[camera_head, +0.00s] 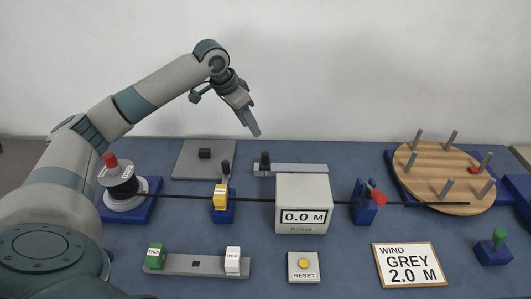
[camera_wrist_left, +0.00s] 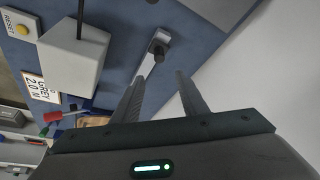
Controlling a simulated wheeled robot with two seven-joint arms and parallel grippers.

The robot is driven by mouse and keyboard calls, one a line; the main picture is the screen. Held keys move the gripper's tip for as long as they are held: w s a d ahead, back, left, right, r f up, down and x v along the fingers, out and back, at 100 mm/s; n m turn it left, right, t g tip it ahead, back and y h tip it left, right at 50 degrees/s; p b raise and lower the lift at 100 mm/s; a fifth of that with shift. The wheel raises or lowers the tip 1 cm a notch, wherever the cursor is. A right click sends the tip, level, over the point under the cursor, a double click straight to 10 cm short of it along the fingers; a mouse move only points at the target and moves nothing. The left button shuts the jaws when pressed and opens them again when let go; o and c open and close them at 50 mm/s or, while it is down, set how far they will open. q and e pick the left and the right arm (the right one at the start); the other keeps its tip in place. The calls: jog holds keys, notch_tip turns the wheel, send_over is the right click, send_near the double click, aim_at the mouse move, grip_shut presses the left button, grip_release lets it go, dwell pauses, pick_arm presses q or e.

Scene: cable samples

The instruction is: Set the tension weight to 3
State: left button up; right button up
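A grey rail (camera_head: 305,169) with a black knob (camera_head: 265,159) at its left end lies at the back of the table, behind the counter box; I cannot read a scale on it. The rail (camera_wrist_left: 149,62) and knob (camera_wrist_left: 157,47) also show in the left wrist view, ahead of the fingers. My left gripper (camera_head: 252,130) hangs in the air above and a little left of the knob, apart from it. In the left wrist view its fingers (camera_wrist_left: 160,77) are spread with nothing between them. My right gripper is in neither view.
A grey plate with a black block (camera_head: 204,154) lies left of the rail. The white counter box (camera_head: 303,190) reads 0.0 M. A black cable (camera_head: 250,199) runs across the table through the yellow-topped guide (camera_head: 221,196). A wooden disc with pegs (camera_head: 430,160) stands right.

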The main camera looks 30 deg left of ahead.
pick_arm(q)
jog(key=p, duration=0.1)
send_near(266, 152)
jog(key=f, duration=0.1)
jog(key=p+x, duration=0.2)
jog(key=x, duration=0.7)
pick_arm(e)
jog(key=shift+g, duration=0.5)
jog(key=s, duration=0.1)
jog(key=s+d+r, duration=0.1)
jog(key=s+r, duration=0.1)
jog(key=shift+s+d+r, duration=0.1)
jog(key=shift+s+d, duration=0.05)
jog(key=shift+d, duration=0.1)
pick_arm(q)
jog(key=shift+c, duration=0.6)
jog(key=shift+w+d, duration=0.1)
grip_shut()
